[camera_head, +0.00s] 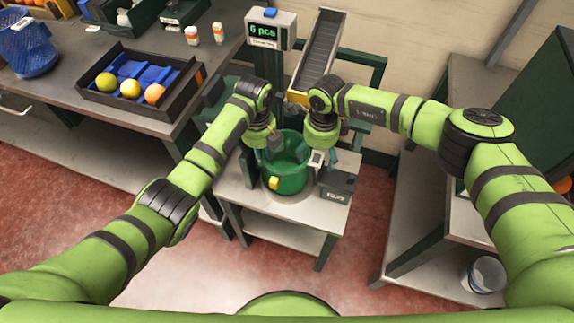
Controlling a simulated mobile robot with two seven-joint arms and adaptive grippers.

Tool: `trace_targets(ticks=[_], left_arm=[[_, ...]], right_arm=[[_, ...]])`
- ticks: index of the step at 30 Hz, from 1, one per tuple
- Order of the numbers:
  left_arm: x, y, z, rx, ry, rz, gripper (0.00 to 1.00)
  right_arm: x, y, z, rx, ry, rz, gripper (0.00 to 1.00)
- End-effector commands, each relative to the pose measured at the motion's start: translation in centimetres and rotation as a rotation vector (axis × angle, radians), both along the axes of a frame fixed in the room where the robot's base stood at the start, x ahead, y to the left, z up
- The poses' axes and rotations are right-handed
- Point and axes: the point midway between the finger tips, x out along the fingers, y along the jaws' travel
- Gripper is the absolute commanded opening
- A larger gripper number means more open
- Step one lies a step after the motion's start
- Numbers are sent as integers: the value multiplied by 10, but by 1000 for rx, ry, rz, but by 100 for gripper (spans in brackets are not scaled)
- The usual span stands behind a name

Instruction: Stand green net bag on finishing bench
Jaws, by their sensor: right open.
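The green net bag (288,182), with a yellow tag on its front, stands upright on a small grey table below the chute. My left gripper (274,146) is at the bag's upper left rim; its fingers are small and dark, and I cannot tell whether they grip the rim. My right gripper (317,158) is open at the bag's upper right rim. The bag's contents are hidden from this angle. A long grey bench (60,98) runs along the left; no label shows which bench is the finishing one.
The bench holds a blue net bag (28,48), a black tray (170,108) with fruit and two small jars. A display (263,31) reading "6 pcs" and a chute (319,48) stand behind the green bag. A dark box (337,186) sits right of it. A bucket (484,275) stands lower right.

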Motion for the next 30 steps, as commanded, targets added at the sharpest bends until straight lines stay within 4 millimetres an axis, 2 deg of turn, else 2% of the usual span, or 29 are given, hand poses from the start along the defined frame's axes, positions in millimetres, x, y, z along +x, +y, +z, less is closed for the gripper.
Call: trace_targets(ticks=[6, 17, 18, 19, 20, 21, 22, 30], left_arm=[[-1, 0, -23, 2, 2, 1, 23], [0, 0, -27, 0, -1, 0, 23], [0, 0, -27, 0, -1, 0, 7], [0, 0, -27, 0, -1, 0, 0], [0, 0, -27, 0, -1, 0, 0], [0, 0, -27, 0, -1, 0, 0], [0, 0, -27, 1, -1, 0, 0], [1, 2, -27, 4, -2, 2, 0]], right_arm=[[0, 0, -23, 0, 0, -1, 78], [0, 0, -27, 0, 0, 0, 78], [0, 0, -27, 1, 0, 0, 62], [0, 0, -27, 1, -1, 0, 50], [0, 0, -27, 0, -1, 0, 38], [0, 0, -27, 0, -1, 0, 22], [0, 0, -27, -1, -1, 0, 16], [0, -3, -28, -6, 2, -1, 15]])
